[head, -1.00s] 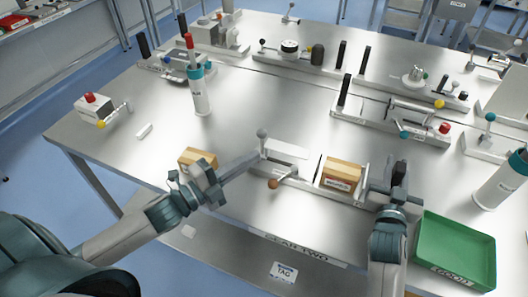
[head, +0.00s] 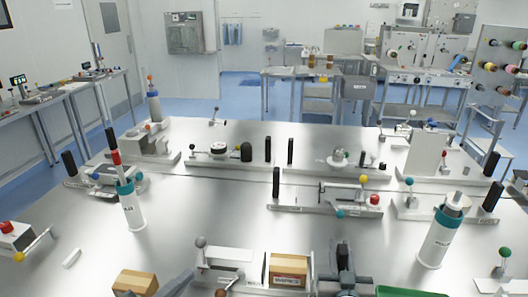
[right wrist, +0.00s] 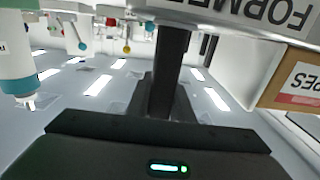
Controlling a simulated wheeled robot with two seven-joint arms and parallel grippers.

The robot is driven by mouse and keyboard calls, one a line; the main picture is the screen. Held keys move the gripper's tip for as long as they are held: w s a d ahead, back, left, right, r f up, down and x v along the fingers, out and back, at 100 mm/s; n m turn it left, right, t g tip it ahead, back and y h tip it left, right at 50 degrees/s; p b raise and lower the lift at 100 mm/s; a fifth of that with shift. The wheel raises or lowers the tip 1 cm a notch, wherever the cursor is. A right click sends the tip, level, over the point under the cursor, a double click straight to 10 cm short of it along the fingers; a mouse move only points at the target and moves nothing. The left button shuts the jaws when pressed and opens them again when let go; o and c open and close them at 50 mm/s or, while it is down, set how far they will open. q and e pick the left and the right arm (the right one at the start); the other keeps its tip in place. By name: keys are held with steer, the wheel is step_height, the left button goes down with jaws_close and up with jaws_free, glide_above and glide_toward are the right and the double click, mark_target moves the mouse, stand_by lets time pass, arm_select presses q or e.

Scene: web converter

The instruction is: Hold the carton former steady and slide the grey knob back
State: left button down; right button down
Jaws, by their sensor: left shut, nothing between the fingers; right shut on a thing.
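The carton former runs along the bottom of the head view. Its grey knob (head: 201,242) stands on a short stem at the left end, beside a white plate (head: 228,254). A brown knob (head: 220,292) is below, and a labelled carton (head: 289,268) sits to the right. My right gripper (head: 343,268) is shut at the former's right end, on the black handle (right wrist: 172,58), which fills the middle of the right wrist view. My left gripper (head: 180,285) is shut and empty, low and left of the grey knob; the bottom edge cuts it off.
A loose carton (head: 135,283) lies at the left and a green tray (head: 410,292) at the right. White bottles with teal collars (head: 131,208) (head: 438,240) stand on the table. Several other fixtures line the back. The middle of the table is clear.

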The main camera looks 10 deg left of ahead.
steer(key=shift+f+p, duration=0.3)
steer(key=shift+f, duration=0.05)
stand_by(0.3)
steer(key=c, duration=1.5)
jaws_free()
steer(key=shift+r, duration=0.2)
steer(key=shift+s+d, duration=0.2)
steer(key=shift+s, duration=5.75)
steer(key=shift+s, duration=0.1)
